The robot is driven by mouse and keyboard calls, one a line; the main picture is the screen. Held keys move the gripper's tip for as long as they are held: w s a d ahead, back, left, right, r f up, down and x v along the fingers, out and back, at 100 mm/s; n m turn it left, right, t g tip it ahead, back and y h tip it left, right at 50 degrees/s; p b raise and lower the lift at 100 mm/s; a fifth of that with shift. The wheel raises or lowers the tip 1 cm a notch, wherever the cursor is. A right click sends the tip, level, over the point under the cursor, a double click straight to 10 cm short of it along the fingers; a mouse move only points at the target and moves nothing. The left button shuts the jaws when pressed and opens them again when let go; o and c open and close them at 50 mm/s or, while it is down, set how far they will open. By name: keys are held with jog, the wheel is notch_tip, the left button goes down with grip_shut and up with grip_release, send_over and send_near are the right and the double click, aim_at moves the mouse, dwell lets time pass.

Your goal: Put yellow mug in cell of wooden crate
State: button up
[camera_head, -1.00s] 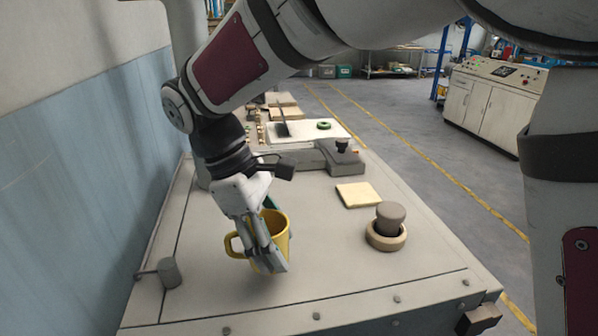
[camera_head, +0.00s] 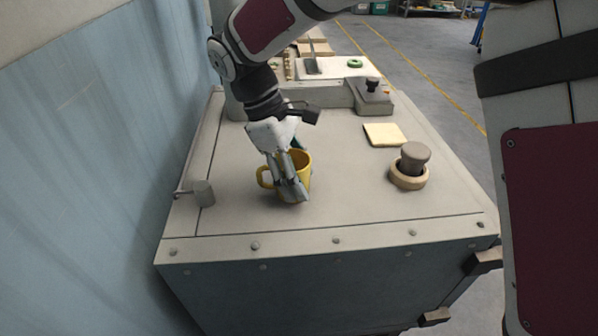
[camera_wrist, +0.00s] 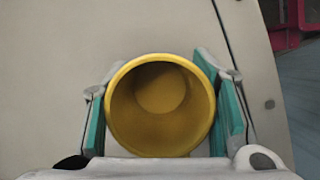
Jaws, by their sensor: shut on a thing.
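The yellow mug (camera_head: 303,164) is upright at the left front part of the grey cabinet top, with its handle to the left in the head view. My gripper (camera_head: 291,190) is shut on it, fingers on its sides. In the wrist view the mug (camera_wrist: 160,104) shows from above, empty, between the green finger pads of my gripper (camera_wrist: 165,108). I cannot tell whether its base touches the surface. No wooden crate can be made out in the head view.
A grey knob on a lever (camera_head: 203,193) stands left of the mug. A grey plug in a wooden ring (camera_head: 409,176) and a pale yellow block (camera_head: 385,135) are to the right. The cabinet's front edge (camera_head: 336,240) is near. A dark red object (camera_wrist: 290,22) shows in the wrist view, partly cut off.

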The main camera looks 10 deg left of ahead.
jog(key=o, duration=1.4)
jog(key=shift+c, duration=0.2)
jog(key=b+v, duration=0.3)
jog(key=v, duration=0.8)
jog(key=shift+w+r, duration=0.1)
jog(key=shift+r, duration=0.15)
jog(key=shift+a+r, duration=0.15)
jog(key=shift+r, duration=0.3)
